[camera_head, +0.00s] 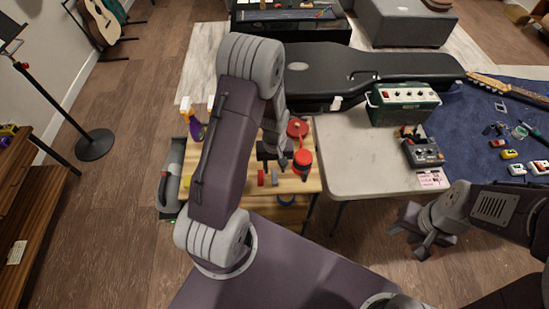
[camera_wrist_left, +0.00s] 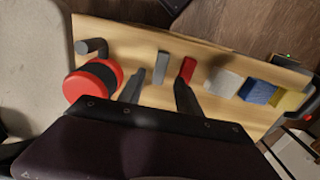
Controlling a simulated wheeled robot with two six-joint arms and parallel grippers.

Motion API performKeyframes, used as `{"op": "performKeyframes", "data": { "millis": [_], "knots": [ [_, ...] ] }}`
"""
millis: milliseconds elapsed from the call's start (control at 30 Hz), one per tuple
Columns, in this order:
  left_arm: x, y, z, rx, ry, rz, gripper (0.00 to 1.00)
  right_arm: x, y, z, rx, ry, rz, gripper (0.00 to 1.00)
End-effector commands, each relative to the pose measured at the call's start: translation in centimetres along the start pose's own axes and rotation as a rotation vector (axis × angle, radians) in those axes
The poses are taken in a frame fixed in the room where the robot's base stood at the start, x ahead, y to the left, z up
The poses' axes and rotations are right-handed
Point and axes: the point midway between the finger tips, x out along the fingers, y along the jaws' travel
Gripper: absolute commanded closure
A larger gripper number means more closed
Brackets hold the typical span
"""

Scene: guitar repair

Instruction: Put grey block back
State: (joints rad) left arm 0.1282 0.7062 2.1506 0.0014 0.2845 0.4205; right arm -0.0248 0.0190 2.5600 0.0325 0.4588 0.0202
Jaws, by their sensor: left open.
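In the left wrist view several blocks stand in a row on a wooden board (camera_wrist_left: 215,55). A thin grey block (camera_wrist_left: 160,68) is on the board, in line with the gap between my left gripper's fingers (camera_wrist_left: 158,88). The fingers are open; I cannot tell whether they touch the block. A red block (camera_wrist_left: 188,69) is right beside it, then a wider light-grey block (camera_wrist_left: 222,82), a blue block (camera_wrist_left: 257,91) and a yellow one (camera_wrist_left: 286,99). In the head view my left gripper (camera_head: 284,158) is over the wooden top.
A red-and-black round object (camera_wrist_left: 93,80) and a grey peg (camera_wrist_left: 90,47) are left of the fingers. The white table (camera_head: 355,150) adjoins the wooden top and carries a green amplifier (camera_head: 402,102) and a pedal (camera_head: 422,152). A spray bottle (camera_head: 195,125) stands at the left.

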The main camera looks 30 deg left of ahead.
Motion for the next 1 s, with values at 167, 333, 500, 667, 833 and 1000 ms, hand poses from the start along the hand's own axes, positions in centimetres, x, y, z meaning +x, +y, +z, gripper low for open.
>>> {"op": "performKeyframes", "data": {
  "millis": [167, 333, 500, 667, 833, 1000],
  "knots": [
    [-4.6, 0.0, -0.1, 0.000, 0.004, 0.002, 0.59, -0.4, 0.0, 0.0, 0.000, 0.000, 0.000, 0.64],
    [-6.8, 0.0, 0.0, 0.000, 0.001, 0.001, 0.59, -0.5, 0.0, -0.1, 0.000, 0.000, 0.000, 0.64],
    [-7.3, 0.0, 0.1, 0.003, 0.000, 0.000, 0.59, -0.5, 0.0, -0.1, 0.000, 0.000, 0.000, 0.64],
    [-10.6, 0.4, 3.9, 0.211, 0.042, 0.023, 0.59, -0.5, 0.0, -0.1, 0.000, 0.000, 0.000, 0.64],
    [-13.0, 0.0, 8.9, 0.474, 0.088, 0.043, 0.59, -0.5, 0.0, -0.1, 0.000, 0.000, 0.000, 0.64],
    [-13.3, -0.3, 9.9, 0.531, 0.096, 0.046, 0.59, -0.5, 0.0, -0.1, 0.000, 0.000, 0.000, 0.64]
  ]
}}
